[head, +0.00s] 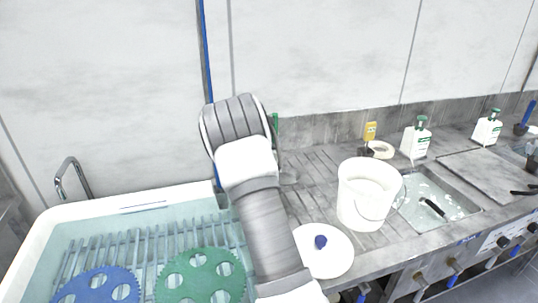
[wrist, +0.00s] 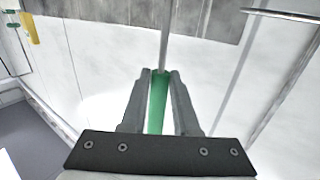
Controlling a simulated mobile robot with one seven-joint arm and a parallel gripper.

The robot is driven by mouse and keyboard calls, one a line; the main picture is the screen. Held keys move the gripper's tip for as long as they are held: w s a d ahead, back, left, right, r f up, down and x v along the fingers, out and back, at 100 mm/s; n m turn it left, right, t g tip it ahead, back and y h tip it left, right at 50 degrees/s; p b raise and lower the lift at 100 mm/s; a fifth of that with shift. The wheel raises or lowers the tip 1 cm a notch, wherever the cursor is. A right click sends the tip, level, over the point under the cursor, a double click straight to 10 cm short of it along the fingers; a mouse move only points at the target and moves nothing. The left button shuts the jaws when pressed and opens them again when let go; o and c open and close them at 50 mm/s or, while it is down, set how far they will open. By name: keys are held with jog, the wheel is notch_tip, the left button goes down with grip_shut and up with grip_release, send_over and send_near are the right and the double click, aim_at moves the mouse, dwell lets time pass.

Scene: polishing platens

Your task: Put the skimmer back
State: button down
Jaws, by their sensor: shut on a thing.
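In the wrist view my gripper (wrist: 159,78) is shut on the green handle of the skimmer (wrist: 158,103). A thin grey rod runs on from the handle towards the top of that view; its far end is out of sight. In the head view my arm rises over the front of the counter, and its wrist hides the fingers. A thin upright green piece (head: 275,123) shows just right of my wrist; I cannot tell whether it is the held handle. The skimmer's head cannot be made out clearly.
A water-filled tub (head: 50,228) at left holds a rack, a blue disc (head: 95,288) and a green disc (head: 203,278). A white bucket (head: 362,200) and a knobbed lid (head: 335,262) stand right of my arm. Beyond are a sink (head: 455,212) and bottles (head: 415,142).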

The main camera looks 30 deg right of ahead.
jog(key=shift+w+a+f, duration=0.2)
jog(key=shift+f, duration=0.65)
jog(key=shift+w+a+f, duration=0.2)
jog(key=shift+a+f, duration=0.05)
jog(key=shift+f, duration=0.55)
jog(key=shift+w+a+f, duration=0.2)
jog(key=shift+f, duration=0.85)
jog(key=c, duration=0.7)
grip_release()
jog(key=shift+o, duration=0.2)
jog(key=shift+r, duration=0.15)
